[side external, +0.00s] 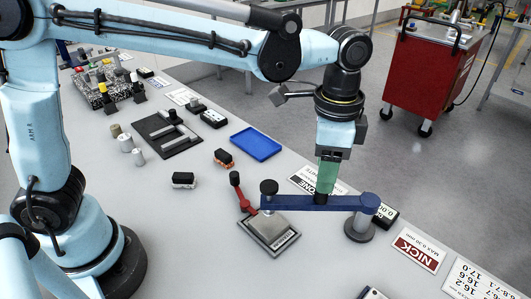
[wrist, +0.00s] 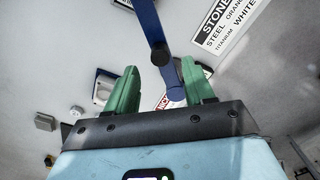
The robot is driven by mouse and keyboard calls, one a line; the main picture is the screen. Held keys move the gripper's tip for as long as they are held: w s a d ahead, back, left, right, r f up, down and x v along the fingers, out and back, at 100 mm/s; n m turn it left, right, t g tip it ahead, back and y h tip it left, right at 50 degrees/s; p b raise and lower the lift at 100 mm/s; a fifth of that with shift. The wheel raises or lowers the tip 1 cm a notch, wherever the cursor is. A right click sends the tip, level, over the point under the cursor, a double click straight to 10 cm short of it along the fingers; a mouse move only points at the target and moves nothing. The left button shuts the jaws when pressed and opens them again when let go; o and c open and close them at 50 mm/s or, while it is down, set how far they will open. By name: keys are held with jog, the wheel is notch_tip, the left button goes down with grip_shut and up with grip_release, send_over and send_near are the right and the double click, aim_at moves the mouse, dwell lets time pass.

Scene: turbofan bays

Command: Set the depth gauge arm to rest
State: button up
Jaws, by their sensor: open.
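The depth gauge arm (side external: 305,203) is a blue bar. It runs left from a round post on a grey base (side external: 359,229) to an end with a dark knob (side external: 268,187), over or beside a grey metal plate (side external: 270,234). A small black knob (side external: 320,199) is on the bar's middle. My gripper (side external: 326,188) points down just above that knob, green fingers near it. In the wrist view the blue arm (wrist: 149,25) passes between the fingers of my gripper (wrist: 160,66), which are apart. The black knob (wrist: 160,55) lies near the gap. Contact cannot be told.
A red lever (side external: 240,193) stands at the plate's left. A black digital readout (side external: 384,215) is beside the post. A blue tray (side external: 255,143), a black fixture (side external: 168,134) and small blocks (side external: 184,180) lie further left. Printed cards (side external: 416,250) lie at right. The table's front is mostly clear.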

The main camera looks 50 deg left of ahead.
jog(key=shift+f, duration=2.45)
jog(key=shift+c, duration=0.2)
grip_shut()
